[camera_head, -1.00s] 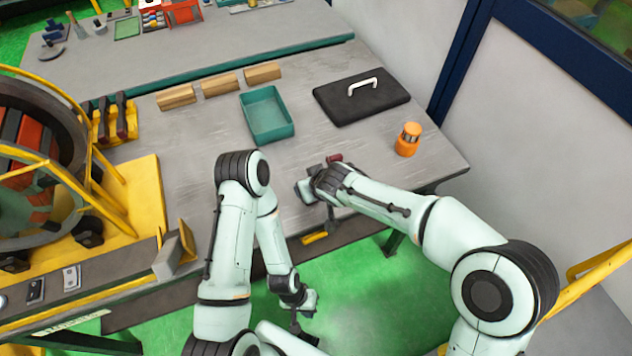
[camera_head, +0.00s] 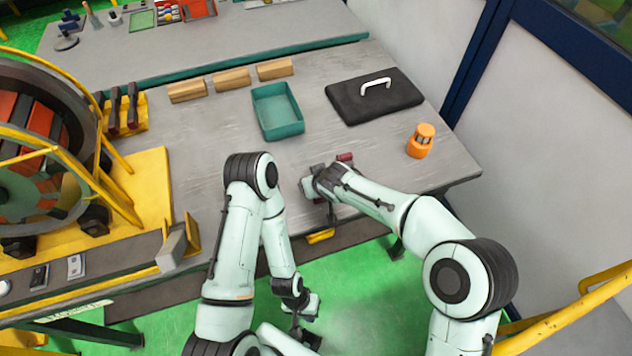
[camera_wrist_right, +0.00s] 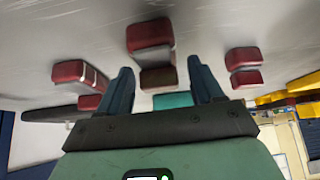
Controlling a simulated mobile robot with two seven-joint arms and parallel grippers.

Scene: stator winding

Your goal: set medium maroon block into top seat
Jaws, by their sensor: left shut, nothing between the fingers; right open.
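In the right wrist view, one maroon block (camera_wrist_right: 150,36) lies ahead of my right gripper (camera_wrist_right: 159,68), roughly in line with the gap between its open fingers. A second maroon block (camera_wrist_right: 80,73) is to the left and a third (camera_wrist_right: 244,60) to the right. I cannot tell for sure which is the medium one. In the head view, a maroon block (camera_head: 345,157) shows beside my right wrist, which hides the others. My left gripper (camera_head: 297,328) is shut and empty, low over the green floor. The stator ring (camera_head: 84,118) with red segments stands at the left; its top seat is not clear.
A teal tray (camera_head: 297,128), a black lid with a white handle (camera_head: 350,105) and an orange lamp-like item (camera_head: 420,141) are on the table. Several wooden blocks (camera_head: 232,79) line the back. Yellow rails (camera_head: 110,187) surround the ring.

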